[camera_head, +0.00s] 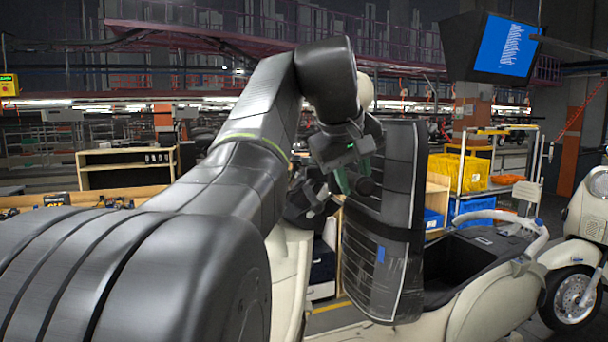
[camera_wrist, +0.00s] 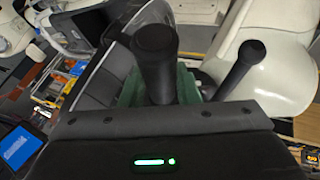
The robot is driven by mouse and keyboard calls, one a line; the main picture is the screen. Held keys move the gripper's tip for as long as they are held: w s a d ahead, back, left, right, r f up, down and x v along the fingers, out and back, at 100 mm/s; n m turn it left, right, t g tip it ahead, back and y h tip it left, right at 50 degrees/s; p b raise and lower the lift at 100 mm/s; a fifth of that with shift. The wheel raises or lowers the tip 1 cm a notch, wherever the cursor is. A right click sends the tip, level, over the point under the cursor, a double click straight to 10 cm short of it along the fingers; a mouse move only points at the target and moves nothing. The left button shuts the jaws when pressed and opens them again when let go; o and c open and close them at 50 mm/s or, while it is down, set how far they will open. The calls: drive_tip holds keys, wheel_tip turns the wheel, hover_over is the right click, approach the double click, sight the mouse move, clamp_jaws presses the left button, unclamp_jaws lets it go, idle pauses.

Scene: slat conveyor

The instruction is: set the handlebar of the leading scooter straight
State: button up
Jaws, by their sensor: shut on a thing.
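My gripper (camera_head: 353,178), with green fingers, is at the top of this front, beside the cover. In the wrist view my gripper (camera_wrist: 160,88) is shut on a black handlebar grip (camera_wrist: 154,45), whose round end sticks up between the green fingers. A second thinner black handle or lever (camera_wrist: 240,65) shows to its right, apart from the fingers. My arm hides much of the handlebar, so I cannot tell its exact angle.
Another cream scooter (camera_head: 592,215) stands close at the right. A rack with yellow crates (camera_head: 458,172) and blue bins (camera_head: 472,208) is behind the held scooter. A blue-lit monitor (camera_head: 506,46) hangs at upper right. A shelf unit (camera_head: 127,167) stands at the back left.

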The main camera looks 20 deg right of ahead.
drive_tip(key=shift+s+d+f, duration=0.15)
drive_tip(key=shift+d+f, duration=0.3)
drive_tip(key=shift+d, duration=0.05)
drive_tip(key=shift+s+d+f+n+t, duration=0.1)
drive_tip(key=shift+d+f+n+t, duration=0.15)
drive_tip(key=shift+d, duration=0.2)
drive_tip(key=shift+s+d+f+n+t, duration=0.15)
drive_tip(key=shift+d+f, duration=0.1)
drive_tip(key=shift+d, duration=0.2)
drive_tip(key=shift+d+f+n+y, duration=0.3)
drive_tip(key=shift+d+f+y, duration=0.1)
drive_tip(key=shift+d, duration=0.3)
drive_tip(key=shift+d+f+n+t, duration=0.15)
drive_tip(key=shift+d+f+t, duration=0.15)
drive_tip(key=shift+d, duration=0.25)
drive_tip(key=shift+d+f+n+t, duration=0.15)
drive_tip(key=shift+d+f+t, duration=0.15)
drive_tip(key=shift+d, duration=0.2)
drive_tip(key=o, duration=1.1)
drive_tip(key=shift+r, duration=0.15)
drive_tip(key=shift+c, duration=0.2)
drive_tip(key=shift+a+r, duration=0.1)
